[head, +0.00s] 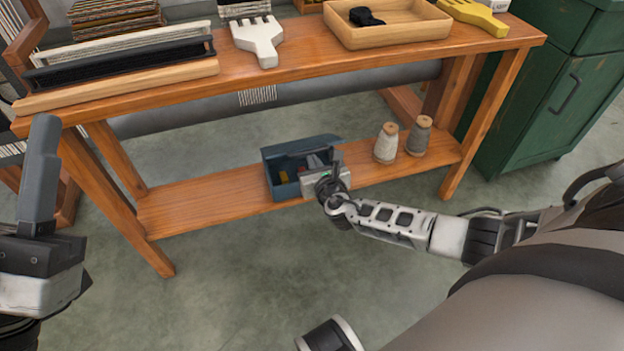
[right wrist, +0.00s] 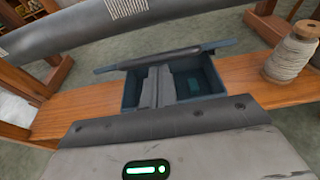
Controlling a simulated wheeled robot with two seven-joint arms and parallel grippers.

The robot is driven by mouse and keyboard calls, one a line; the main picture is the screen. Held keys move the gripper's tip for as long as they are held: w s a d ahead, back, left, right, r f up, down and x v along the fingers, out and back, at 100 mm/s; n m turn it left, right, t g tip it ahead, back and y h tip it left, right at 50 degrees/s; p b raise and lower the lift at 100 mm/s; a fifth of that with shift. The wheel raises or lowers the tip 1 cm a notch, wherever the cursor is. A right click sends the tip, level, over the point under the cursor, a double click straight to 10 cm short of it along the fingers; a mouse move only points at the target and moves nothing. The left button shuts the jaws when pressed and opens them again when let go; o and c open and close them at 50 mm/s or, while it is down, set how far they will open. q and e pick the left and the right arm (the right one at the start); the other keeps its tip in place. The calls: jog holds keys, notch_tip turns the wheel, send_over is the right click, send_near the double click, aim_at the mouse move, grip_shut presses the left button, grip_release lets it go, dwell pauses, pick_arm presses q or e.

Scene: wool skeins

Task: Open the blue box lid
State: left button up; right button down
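The blue box (head: 283,187) stands on the low wooden shelf under the bench. Its top is open, and small coloured items show inside in the head view. In the right wrist view the box (right wrist: 130,92) has its lid (right wrist: 160,57) raised along the far side, seen almost edge-on. My right gripper (head: 331,158) is at the box's front right, with its fingers over the opening. In the right wrist view its fingers (right wrist: 158,85) are together, with nothing seen between them. My left gripper (head: 42,170) is at the left edge, far from the box; only part of it shows.
Two thread spools, one cream (head: 387,143) and one grey (head: 418,136), stand right of the box on the shelf (head: 200,205). The bench top (head: 300,55) overhangs it, with a grey roller (head: 350,86) behind. A green cabinet (head: 560,110) stands at right.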

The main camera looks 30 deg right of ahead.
jog(key=w+r+p, duration=0.2)
jog(key=r, duration=0.1)
jog(key=shift+d+r, duration=0.15)
jog(key=shift+d, duration=0.05)
dwell(0.3)
jog(key=w+r, duration=0.1)
jog(key=w+r+p, duration=0.1)
jog(key=w+r, duration=0.1)
jog(key=shift+d, duration=0.4)
dwell(0.3)
